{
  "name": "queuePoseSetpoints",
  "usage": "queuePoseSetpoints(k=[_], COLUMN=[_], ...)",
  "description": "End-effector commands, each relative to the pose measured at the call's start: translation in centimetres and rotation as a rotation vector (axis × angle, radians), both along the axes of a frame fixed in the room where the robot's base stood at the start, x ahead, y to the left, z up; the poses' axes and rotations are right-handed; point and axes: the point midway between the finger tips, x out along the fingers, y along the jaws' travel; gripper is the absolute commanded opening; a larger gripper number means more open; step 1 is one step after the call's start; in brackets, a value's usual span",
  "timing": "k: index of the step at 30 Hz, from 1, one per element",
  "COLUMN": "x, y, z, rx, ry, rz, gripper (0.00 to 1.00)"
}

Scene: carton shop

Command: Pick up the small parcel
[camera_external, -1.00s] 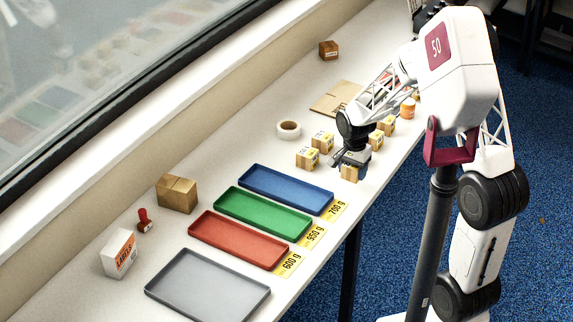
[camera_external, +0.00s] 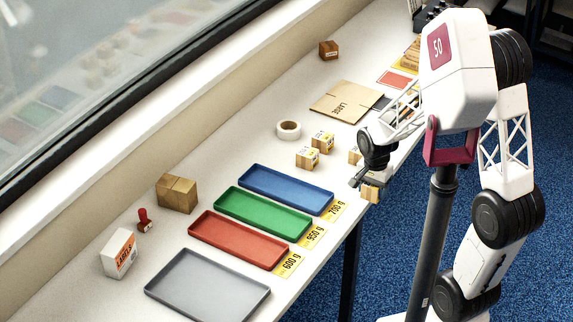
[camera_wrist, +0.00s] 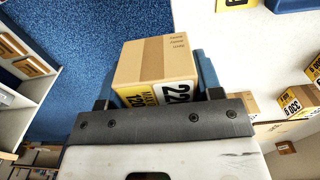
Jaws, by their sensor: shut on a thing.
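My gripper (camera_external: 366,184) is shut on a small parcel (camera_external: 371,192), a brown box with a yellow and white label. The gripper holds it near the table's right edge, and it seems to be raised off the surface. In the wrist view the parcel (camera_wrist: 155,66) sits between the two fingers, its label with large black digits facing the camera.
A blue tray (camera_external: 286,197), a green tray (camera_external: 262,222), a red tray (camera_external: 238,248) and a grey tray (camera_external: 207,295) line the front of the table. A tape roll (camera_external: 288,130) and a flat carton (camera_external: 345,101) lie farther back. A larger box (camera_external: 177,194) stands left.

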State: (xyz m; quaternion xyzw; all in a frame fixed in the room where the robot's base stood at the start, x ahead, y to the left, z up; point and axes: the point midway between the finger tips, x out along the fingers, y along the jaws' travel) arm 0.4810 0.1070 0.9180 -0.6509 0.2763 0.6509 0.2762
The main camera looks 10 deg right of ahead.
Motion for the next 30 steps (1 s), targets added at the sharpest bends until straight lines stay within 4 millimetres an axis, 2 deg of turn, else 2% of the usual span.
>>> queuePoseSetpoints(k=[22, 30], x=[0.0, 1.8], y=[0.0, 0.0], z=[0.1, 0.5], rx=[0.0, 0.0], ry=[0.0, -0.001], rz=[0.0, 0.0], gripper=[0.3, 0.3])
